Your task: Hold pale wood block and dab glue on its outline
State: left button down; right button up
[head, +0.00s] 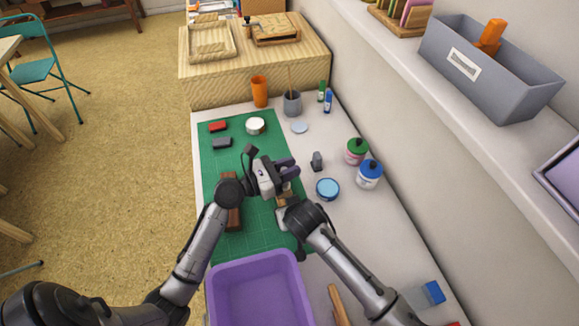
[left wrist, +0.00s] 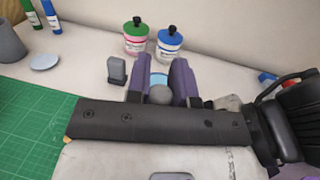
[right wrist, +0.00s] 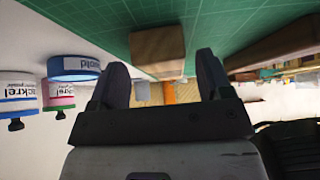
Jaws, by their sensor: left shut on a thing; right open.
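A pale wood block (head: 286,197) stands at the right edge of the green mat (head: 240,245); it also shows in the right wrist view (right wrist: 157,44). My right gripper (right wrist: 164,82) is open, its dark fingers on either side of my view of the block; I cannot tell if they touch it. My left gripper (head: 287,170) has purple fingers shut on a grey round-topped thing (left wrist: 160,94), held beyond the block in the head view. Its lower part is hidden. A blue-topped round tin (head: 327,187) is right of the grippers.
A green-lidded jar (head: 356,151) and a blue-lidded jar (head: 369,174) stand by the wall. A small grey stamp (head: 317,160) is near the tin. A purple bin (head: 258,290) is in front; a dark brown block (head: 233,215) lies on the mat.

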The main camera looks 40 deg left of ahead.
jog(key=shift+x, duration=1.05)
jog(key=c, duration=0.8)
jog(key=shift+o, duration=0.2)
